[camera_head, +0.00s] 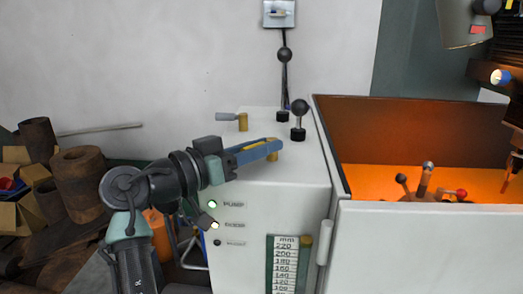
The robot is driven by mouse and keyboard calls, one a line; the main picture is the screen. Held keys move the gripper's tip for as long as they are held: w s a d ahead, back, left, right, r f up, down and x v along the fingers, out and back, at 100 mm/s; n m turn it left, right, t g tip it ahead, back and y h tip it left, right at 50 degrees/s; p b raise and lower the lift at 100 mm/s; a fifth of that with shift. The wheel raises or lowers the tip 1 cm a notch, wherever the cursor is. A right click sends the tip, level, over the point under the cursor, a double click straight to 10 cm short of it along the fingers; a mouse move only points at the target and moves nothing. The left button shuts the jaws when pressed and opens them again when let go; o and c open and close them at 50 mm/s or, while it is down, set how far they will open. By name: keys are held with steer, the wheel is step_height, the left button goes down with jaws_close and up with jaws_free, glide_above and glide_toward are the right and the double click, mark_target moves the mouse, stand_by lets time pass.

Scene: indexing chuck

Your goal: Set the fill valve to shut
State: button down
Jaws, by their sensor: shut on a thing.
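A white cabinet (265,185) carries two small valves on its top. The nearer valve has a brass body (272,155), and its yellow lever lies between the blue fingers of my gripper (262,149). My gripper comes in from the left and is shut on that lever, covering most of it. The farther valve (242,122) has a brass body and a grey lever pointing left. No label naming the fill valve is readable, so I cannot tell its marked positions.
Black ball-topped levers (299,115) stand behind and right of my gripper. An open white-walled bay with an orange interior (380,180) lies to the right. The cabinet front has lit lamps and a millimetre scale (284,265). Brown cylinders and boxes (75,180) crowd the left.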

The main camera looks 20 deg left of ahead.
steer(key=shift+f, duration=0.1)
steer(key=c, duration=0.8)
jaws_free()
steer(key=shift+o, duration=0.2)
steer(key=b+v, duration=0.2)
steer(key=v, duration=1.1)
